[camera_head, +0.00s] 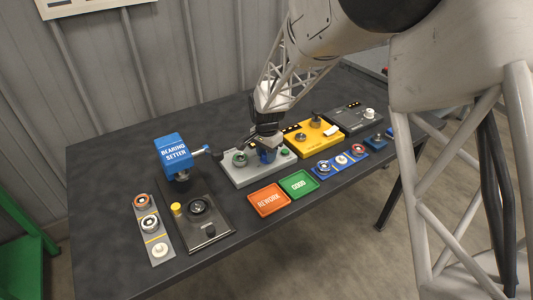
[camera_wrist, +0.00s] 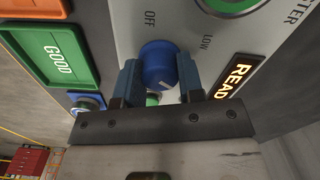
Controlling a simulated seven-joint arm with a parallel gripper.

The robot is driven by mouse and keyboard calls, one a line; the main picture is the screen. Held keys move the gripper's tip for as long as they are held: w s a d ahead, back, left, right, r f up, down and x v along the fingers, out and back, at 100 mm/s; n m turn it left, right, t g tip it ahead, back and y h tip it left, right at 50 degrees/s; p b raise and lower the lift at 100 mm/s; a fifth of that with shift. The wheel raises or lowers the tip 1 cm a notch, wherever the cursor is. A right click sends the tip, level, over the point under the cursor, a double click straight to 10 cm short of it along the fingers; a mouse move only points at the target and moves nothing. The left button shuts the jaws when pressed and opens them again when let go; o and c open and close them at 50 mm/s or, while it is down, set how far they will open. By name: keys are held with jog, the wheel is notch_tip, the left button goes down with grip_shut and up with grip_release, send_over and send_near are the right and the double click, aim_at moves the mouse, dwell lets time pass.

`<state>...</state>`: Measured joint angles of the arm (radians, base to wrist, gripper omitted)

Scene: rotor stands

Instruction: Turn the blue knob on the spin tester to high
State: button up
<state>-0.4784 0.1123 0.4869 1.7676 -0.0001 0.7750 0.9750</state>
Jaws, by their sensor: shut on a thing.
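The spin tester (camera_head: 240,180) is a light grey box in the middle of the table. Its panel (camera_wrist: 140,20) fills the upper wrist view, with OFF and LOW lettering beside the blue knob (camera_wrist: 156,60). A HIGH label is not visible. A pale mark shows on the knob's near side, but its setting is unclear. My gripper (camera_wrist: 160,72) is shut on the blue knob, one finger on each side. In the head view my gripper (camera_head: 267,150) points down over the tester's right part and largely hides the knob.
A lit READY-type sign (camera_wrist: 238,75) is on the panel, partly cut off. Green GOOD (camera_head: 299,185) and orange REWORK (camera_head: 268,199) trays lie in front. A yellow device (camera_head: 318,140) stands right of the tester. A blue bearing setter (camera_head: 173,150) stands left.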

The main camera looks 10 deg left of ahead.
jog(key=o, duration=0.9)
jog(key=shift+r, duration=3.95)
